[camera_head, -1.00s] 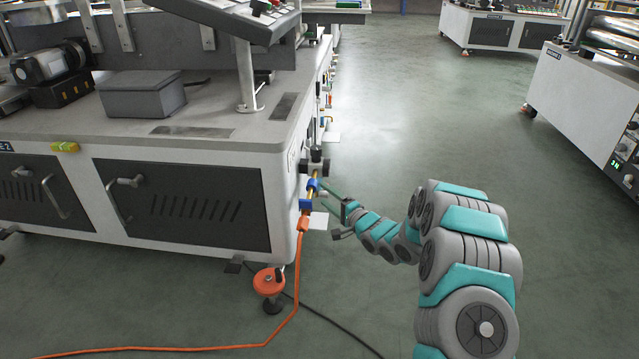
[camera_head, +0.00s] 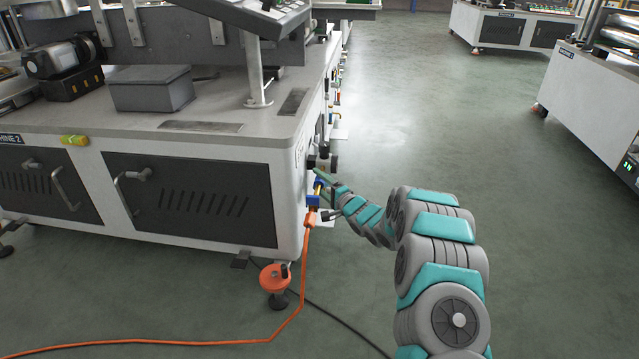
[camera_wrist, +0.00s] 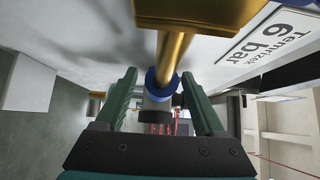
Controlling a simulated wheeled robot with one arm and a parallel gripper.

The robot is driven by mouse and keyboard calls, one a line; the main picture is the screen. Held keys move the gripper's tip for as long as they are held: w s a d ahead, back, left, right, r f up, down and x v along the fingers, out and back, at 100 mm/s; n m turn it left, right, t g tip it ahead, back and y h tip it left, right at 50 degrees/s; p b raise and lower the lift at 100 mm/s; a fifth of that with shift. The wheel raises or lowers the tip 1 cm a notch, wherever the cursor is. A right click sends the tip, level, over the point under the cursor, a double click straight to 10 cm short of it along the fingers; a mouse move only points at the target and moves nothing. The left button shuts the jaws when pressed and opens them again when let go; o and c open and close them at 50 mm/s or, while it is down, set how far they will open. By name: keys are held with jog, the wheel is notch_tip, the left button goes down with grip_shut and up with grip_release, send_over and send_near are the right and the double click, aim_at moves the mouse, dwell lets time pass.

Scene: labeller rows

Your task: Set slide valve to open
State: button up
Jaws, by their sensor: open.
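The slide valve appears to be the fitting on the brass pipe at the machine's corner, with a blue sleeve (camera_head: 318,184) and a blue block (camera_head: 313,201) below. In the wrist view, a blue collar (camera_wrist: 161,80) sits on the brass pipe (camera_wrist: 171,55), with a silver-white section under it. My gripper (camera_wrist: 160,76) is open, its two green fingers on either side of the collar and silver section. No clear contact shows. In the head view my gripper (camera_head: 319,177) is at the fitting and partly hides it. I cannot tell the valve's setting.
An orange hose (camera_head: 304,262) runs from the fitting down to the floor. The white machine (camera_head: 285,180) stands close to my gripper. The aisle to the right is clear.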

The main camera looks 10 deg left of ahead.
grip_shut()
dwell(0.5)
dwell(0.8)
